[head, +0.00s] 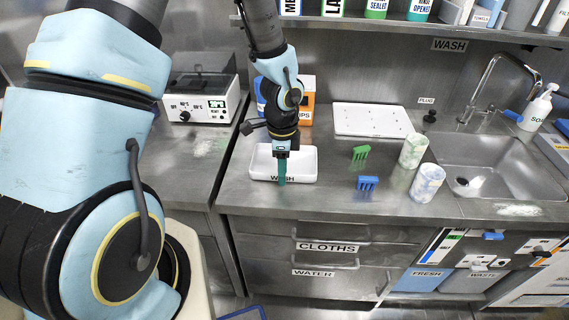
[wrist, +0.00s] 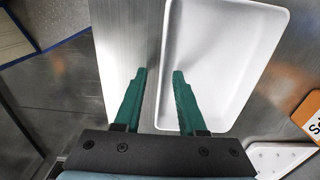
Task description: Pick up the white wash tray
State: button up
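The white wash tray (head: 302,176) lies on the steel counter left of the sink, with the label WASH on its front wall. It looks empty. In the wrist view the tray (wrist: 222,50) fills the middle right. My gripper (head: 282,182) is at the tray's front wall. In the wrist view my gripper (wrist: 160,75) is open, with one green finger over the tray's inside and the other outside, past its near long wall. The wall runs between the fingers. I cannot tell whether a finger touches it.
A green rack (head: 361,153), a blue rack (head: 367,183) and two mottled cups (head: 413,150) (head: 427,183) stand right of the tray. A white board (head: 372,120) lies behind. The sink (head: 480,165) is at right. A shelf (head: 400,28) overhangs the back.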

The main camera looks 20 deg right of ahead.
grip_shut()
dwell(1.4)
